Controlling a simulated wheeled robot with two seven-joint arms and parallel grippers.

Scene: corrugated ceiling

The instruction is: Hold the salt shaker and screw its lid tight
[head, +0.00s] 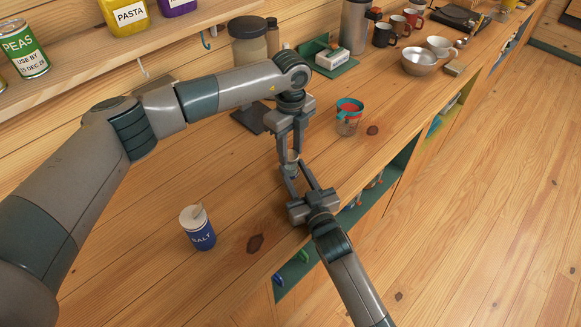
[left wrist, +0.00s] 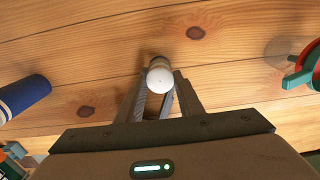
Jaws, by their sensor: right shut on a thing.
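The small salt shaker (head: 292,157) stands upright between my two grippers over the counter, mostly covered by their fingers in the head view. Its round pale lid (left wrist: 160,77) shows from above in the left wrist view. My right gripper (head: 290,170) comes from the front and is shut on the shaker's body. My left gripper (head: 291,152) points down from above, its fingers on either side of the lid. The left fingers look apart and very close to the lid; contact is hard to see.
A blue salt canister (head: 198,229) stands to the left on the counter. A measuring cup (head: 348,117) with a red and teal rim is at the right. The counter's front edge is near my right gripper.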

